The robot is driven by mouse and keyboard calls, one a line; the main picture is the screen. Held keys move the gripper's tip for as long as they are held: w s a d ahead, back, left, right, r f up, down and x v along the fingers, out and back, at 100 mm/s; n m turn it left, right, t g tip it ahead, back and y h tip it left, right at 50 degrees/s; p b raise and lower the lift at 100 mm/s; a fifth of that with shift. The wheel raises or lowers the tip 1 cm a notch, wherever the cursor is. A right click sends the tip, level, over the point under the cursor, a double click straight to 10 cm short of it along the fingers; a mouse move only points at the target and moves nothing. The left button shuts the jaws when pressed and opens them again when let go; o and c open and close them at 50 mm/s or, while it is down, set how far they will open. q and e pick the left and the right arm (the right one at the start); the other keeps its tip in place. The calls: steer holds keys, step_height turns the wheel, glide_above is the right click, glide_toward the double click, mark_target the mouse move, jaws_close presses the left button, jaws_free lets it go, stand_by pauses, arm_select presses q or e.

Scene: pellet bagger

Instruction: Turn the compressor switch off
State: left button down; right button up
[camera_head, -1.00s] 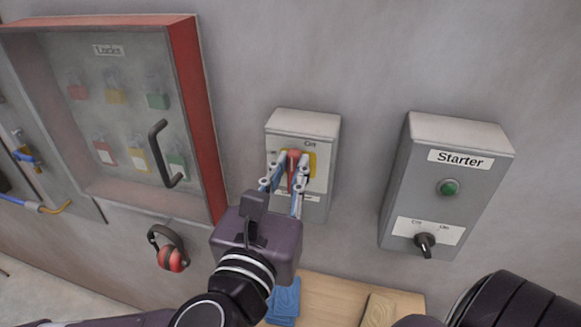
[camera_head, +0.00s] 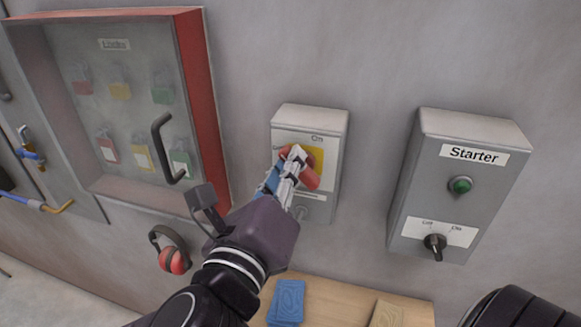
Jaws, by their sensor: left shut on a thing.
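A grey switch box (camera_head: 334,125) hangs on the wall in the middle of the head view, with a yellow plate (camera_head: 319,154) and an "On" mark at its top. Its red handle (camera_head: 311,178) sits on the plate, tilted and partly covered by my fingers. My left gripper (camera_head: 290,172) is shut on the red handle, with its wrist turned at a slant. The fingers and hand hide much of the box's left and lower face, so its name label cannot be read. My right gripper is out of view.
A grey "Starter" box (camera_head: 458,185) with a green button and black knob hangs to the right. A red-framed lock cabinet (camera_head: 203,100) is to the left, with red earmuffs (camera_head: 172,258) below it. A wooden table (camera_head: 345,300) holds blue cloths (camera_head: 287,302).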

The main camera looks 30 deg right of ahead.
arm_select(q)
steer(key=shift+w+a+f+n, duration=0.1)
steer(key=shift+f+n, duration=0.15)
steer(key=shift+n, duration=1.3)
steer(key=shift+w+a+f+n, duration=0.1)
steer(key=shift+f+n, duration=0.15)
steer(key=shift+n, duration=1.35)
steer(key=shift+w+a+f+n, duration=0.1)
steer(key=shift+f+n, duration=0.15)
steer(key=shift+n, duration=1.3)
steer(key=c, duration=1.9)
jaws_free()
steer(key=shift+d, duration=0.1)
steer(key=shift+v, duration=3.75)
